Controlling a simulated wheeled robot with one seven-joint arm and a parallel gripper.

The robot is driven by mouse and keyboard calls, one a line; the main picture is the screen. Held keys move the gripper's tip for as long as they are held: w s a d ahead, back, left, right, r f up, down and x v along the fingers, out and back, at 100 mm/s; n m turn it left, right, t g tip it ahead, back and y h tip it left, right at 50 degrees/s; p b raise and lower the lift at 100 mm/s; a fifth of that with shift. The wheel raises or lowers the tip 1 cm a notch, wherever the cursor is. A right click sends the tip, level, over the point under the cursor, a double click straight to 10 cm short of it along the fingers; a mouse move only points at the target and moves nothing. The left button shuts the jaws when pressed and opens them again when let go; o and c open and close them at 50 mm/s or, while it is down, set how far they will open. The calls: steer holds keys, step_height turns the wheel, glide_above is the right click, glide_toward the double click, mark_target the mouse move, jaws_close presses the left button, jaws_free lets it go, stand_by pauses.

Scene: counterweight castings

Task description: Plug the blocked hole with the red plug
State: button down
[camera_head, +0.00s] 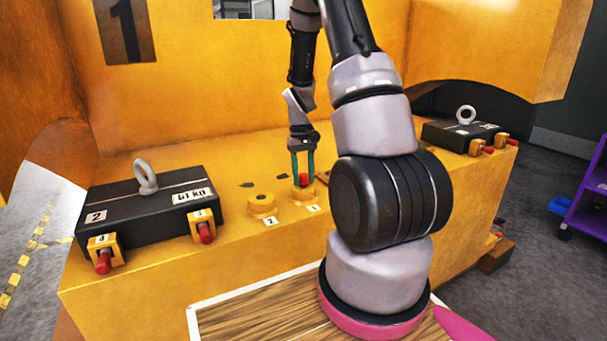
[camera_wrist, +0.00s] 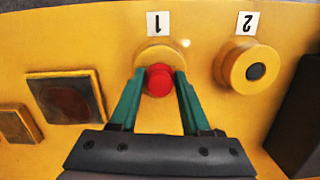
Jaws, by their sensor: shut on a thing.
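My gripper (camera_head: 303,174) points down with its green fingers shut on the red plug (camera_head: 303,180). In the wrist view the plug (camera_wrist: 158,81) shows between the fingertips (camera_wrist: 159,76). It is over or in the round yellow boss labelled 1 (camera_wrist: 150,54), which also shows in the head view (camera_head: 301,194). The plug hides that boss's hole, and I cannot tell how deep it sits. The boss labelled 2 (camera_head: 262,207) is to the left in the head view. In the wrist view this boss (camera_wrist: 228,68) has a dark grey centre; I cannot tell whether it is blocked.
A black casting marked 61 kg (camera_head: 140,215) with a lifting eye stands at left, with red-ended pins (camera_head: 206,233) in yellow brackets. A similar black casting (camera_head: 450,135) is at right. Square recesses (camera_wrist: 66,97) lie beside boss 1. A wood-topped surface (camera_head: 255,317) is in front.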

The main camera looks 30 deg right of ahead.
steer(key=shift+f, duration=0.4)
steer(key=shift+r, duration=1.05)
steer(key=shift+f, duration=0.15)
stand_by(1.1)
steer(key=shift+f, duration=0.85)
steer(key=shift+r, duration=0.1)
steer(key=shift+r, duration=0.9)
